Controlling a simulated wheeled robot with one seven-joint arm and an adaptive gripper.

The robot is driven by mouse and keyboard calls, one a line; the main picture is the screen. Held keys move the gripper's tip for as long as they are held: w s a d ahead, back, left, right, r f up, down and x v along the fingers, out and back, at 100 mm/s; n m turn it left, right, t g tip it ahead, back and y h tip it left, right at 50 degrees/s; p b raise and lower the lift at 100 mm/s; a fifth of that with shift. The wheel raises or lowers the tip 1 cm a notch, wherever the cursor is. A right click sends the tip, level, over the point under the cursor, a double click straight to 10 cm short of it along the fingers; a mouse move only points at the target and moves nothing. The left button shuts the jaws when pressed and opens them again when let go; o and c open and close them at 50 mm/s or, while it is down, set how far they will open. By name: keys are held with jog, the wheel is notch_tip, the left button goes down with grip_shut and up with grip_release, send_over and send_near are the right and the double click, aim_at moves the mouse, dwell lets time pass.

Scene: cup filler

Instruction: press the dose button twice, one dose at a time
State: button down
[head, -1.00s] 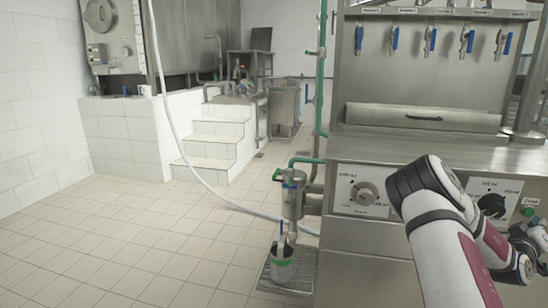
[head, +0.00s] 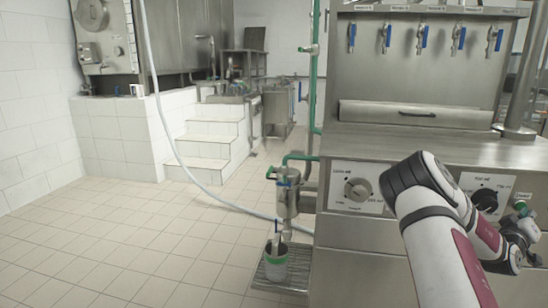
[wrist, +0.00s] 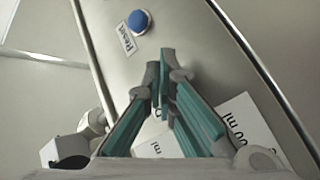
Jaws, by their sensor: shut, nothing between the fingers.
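A green button (head: 520,205) sits at the right end of the front panel, under a small label too small to read clearly. In the head view my gripper (head: 531,237) is at the right edge, just below and in front of it. In the wrist view my gripper (wrist: 164,64) is shut and empty, its fingertips close together. The green button does not show there; the fingers cover part of the panel. A blue button (wrist: 140,21) labelled Reset lies beyond the fingertips, apart from them. A cup with a green band (head: 276,262) stands under the filling nozzle (head: 287,195).
The cup stands on a metal grate (head: 289,282). A round dial (head: 359,190) and a black dial (head: 486,199) are on the panel, near my arm. Several blue-handled taps are above. Tiled floor at left is open, crossed by a white hose (head: 157,100).

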jog(key=shift+w, duration=0.25)
jog(key=shift+s, duration=0.1)
dwell(0.3)
jog(key=shift+s+a, duration=0.1)
jog(key=shift+s, duration=0.5)
jog(key=s+a, duration=0.1)
jog(key=s, duration=0.5)
jog(key=shift+a+p, duration=0.2)
jog(key=shift+p, duration=0.15)
jog(key=shift+a, duration=0.1)
